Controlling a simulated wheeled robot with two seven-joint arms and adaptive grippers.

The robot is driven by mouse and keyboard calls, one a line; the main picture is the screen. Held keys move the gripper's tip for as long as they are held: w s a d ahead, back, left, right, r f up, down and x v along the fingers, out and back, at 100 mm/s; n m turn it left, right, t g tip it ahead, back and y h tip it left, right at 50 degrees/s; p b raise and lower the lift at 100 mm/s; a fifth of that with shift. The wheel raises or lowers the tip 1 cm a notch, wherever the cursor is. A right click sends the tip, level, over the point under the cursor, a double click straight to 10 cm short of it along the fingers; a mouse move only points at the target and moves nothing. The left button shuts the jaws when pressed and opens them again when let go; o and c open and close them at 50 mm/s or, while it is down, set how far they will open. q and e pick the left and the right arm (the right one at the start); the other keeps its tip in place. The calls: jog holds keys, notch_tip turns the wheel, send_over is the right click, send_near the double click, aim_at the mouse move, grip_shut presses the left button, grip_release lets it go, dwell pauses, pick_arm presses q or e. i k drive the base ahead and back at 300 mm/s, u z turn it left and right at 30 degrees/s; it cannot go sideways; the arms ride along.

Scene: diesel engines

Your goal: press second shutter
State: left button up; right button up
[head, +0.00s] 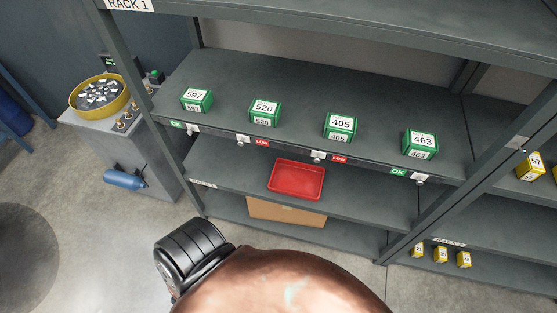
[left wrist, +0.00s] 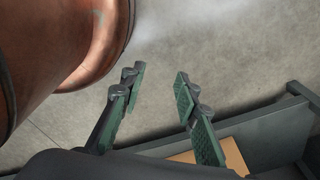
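No part is clearly marked as a shutter. The rack's upper shelf front edge bears several small pale fittings with tags. From the left, the first fitting (head: 192,129) is by a green OK tag, and the second fitting (head: 241,142) is by a red LOW tag (head: 262,143). The third (head: 318,158) is by another LOW tag, and the fourth (head: 421,181) is by an OK tag. My left gripper (left wrist: 158,80) is open and empty above the floor in the left wrist view. It does not show in the head view. My right gripper is not seen.
Green boxes 597 (head: 196,99), 520 (head: 265,111), 405 (head: 340,127) and 463 (head: 420,144) stand on that shelf. A red tray (head: 296,180) and a cardboard box (head: 286,212) are below. A bench with a yellow round tray (head: 78,102) stands left. Yellow boxes are right.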

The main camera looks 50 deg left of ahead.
aim_at(241, 138)
jog(key=u, duration=0.6)
jog(key=i, duration=0.6)
jog(key=u, duration=0.7)
